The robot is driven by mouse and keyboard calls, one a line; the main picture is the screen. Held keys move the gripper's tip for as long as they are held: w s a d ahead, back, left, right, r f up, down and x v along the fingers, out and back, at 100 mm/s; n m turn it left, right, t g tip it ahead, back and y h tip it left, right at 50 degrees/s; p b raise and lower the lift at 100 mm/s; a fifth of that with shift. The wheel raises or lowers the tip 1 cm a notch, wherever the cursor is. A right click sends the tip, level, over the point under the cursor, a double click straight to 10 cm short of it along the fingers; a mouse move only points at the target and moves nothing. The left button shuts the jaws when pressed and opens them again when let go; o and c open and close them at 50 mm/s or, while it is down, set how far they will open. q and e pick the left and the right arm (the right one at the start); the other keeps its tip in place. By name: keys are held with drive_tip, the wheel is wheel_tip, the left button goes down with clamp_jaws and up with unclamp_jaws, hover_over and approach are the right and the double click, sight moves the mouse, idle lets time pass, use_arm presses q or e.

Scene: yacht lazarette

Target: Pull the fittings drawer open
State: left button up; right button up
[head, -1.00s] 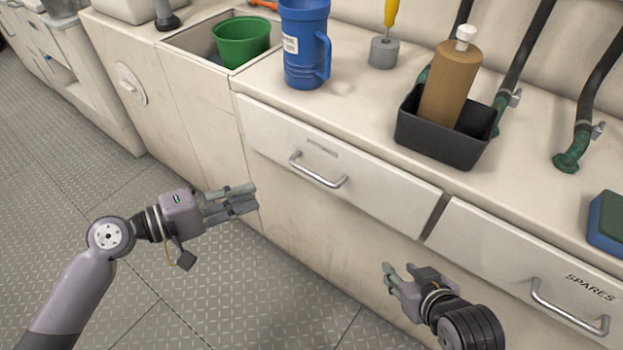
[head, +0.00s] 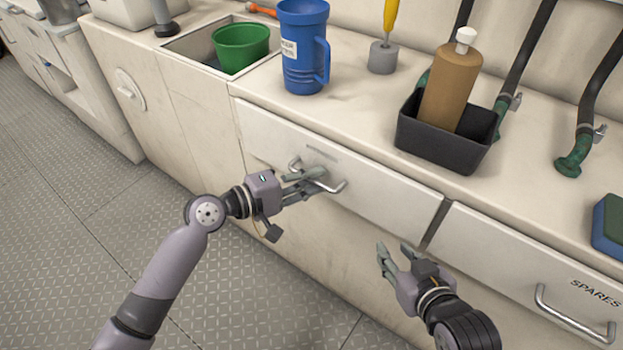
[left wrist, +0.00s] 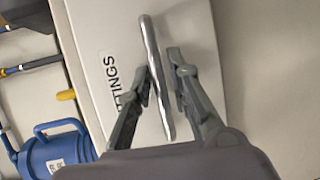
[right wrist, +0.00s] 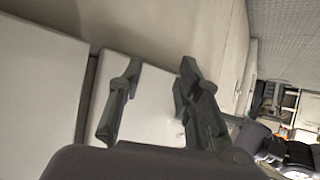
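The fittings drawer (head: 385,195) is closed in the white cabinet front, left of the SPARES drawer. Its metal bar handle (head: 335,186) is partly covered by my left fingers. My left gripper (head: 312,181) is at the handle with its fingers open. In the left wrist view the handle (left wrist: 154,65) runs between the two fingers (left wrist: 162,70), with the FITTINGS label (left wrist: 112,80) beside it. A gap shows between the bar and the right finger; contact with the left finger is unclear. My right gripper (head: 394,250) is open and empty in front of the cabinet, below the drawer.
The SPARES drawer (head: 500,262) with its own handle (head: 575,318) is at the right. On the counter stand a blue jug (head: 303,50), a black tray (head: 440,143) with a brown bottle (head: 450,85), and a sponge (head: 608,228). The floor (head: 80,230) at the left is clear.

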use_arm(q)
clamp_jaws()
idle(0.7)
